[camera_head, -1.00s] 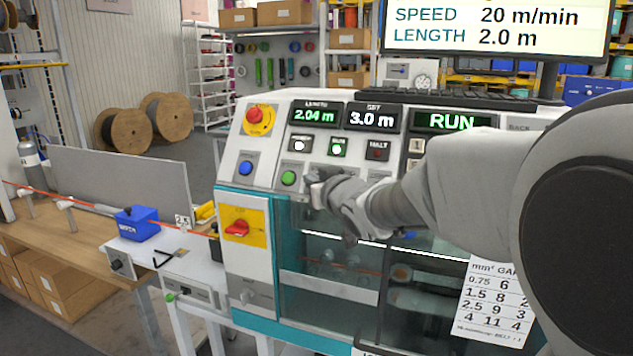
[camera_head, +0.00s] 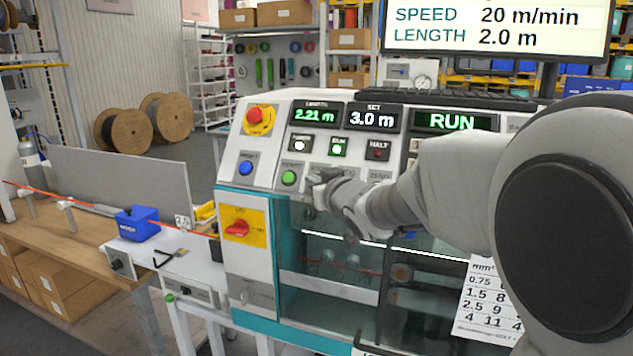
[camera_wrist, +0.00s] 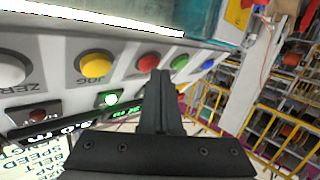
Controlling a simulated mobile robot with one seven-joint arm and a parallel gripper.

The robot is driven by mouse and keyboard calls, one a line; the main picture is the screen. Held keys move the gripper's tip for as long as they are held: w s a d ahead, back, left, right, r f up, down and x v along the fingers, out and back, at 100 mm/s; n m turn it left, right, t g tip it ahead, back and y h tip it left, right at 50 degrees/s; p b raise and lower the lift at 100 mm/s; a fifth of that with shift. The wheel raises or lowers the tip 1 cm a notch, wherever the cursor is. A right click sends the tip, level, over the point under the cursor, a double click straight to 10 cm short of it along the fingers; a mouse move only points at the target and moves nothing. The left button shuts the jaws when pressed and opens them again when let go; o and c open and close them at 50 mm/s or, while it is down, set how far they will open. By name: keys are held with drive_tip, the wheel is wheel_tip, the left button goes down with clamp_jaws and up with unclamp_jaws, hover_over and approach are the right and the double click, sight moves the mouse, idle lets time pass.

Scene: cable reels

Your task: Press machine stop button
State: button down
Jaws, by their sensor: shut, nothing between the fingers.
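The machine's red stop button (camera_wrist: 148,62) shows in the wrist view between a yellow JOG button (camera_wrist: 95,64) and a green button (camera_wrist: 180,62). My gripper (camera_wrist: 160,76) is shut and empty, with its fingertips close beside the red button. I cannot tell whether they touch it. In the head view my gripper (camera_head: 316,188) is in front of the panel, right of the green button (camera_head: 289,178), and hides the red button. The status display (camera_head: 453,121) reads RUN, and the length display (camera_head: 317,115) reads 2.21 m.
A red mushroom button on a yellow plate (camera_head: 260,119) and a blue button (camera_head: 246,168) are on the panel's left. A red rotary switch (camera_head: 238,229) is below. A keyboard (camera_head: 460,97) and monitor (camera_head: 490,28) stand above the panel. A clear cover lies below my gripper.

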drive_tip(key=shift+w+d+f, duration=0.1)
drive_tip(key=shift+w+f, duration=0.05)
drive_tip(key=shift+w, duration=0.05)
idle(0.5)
drive_tip(key=shift+s, duration=0.15)
drive_tip(key=shift+s+a+r, duration=0.25)
drive_tip(key=shift+s+r, duration=0.2)
drive_tip(key=shift+s, duration=0.05)
drive_tip(key=s+r+b, duration=0.1)
drive_tip(key=s, duration=0.1)
drive_tip(key=s+a+r, duration=0.1)
drive_tip(key=r, duration=0.1)
drive_tip(key=shift+s+a+b, duration=0.2)
drive_tip(key=shift+s+b, duration=0.2)
drive_tip(key=shift+d, duration=0.1)
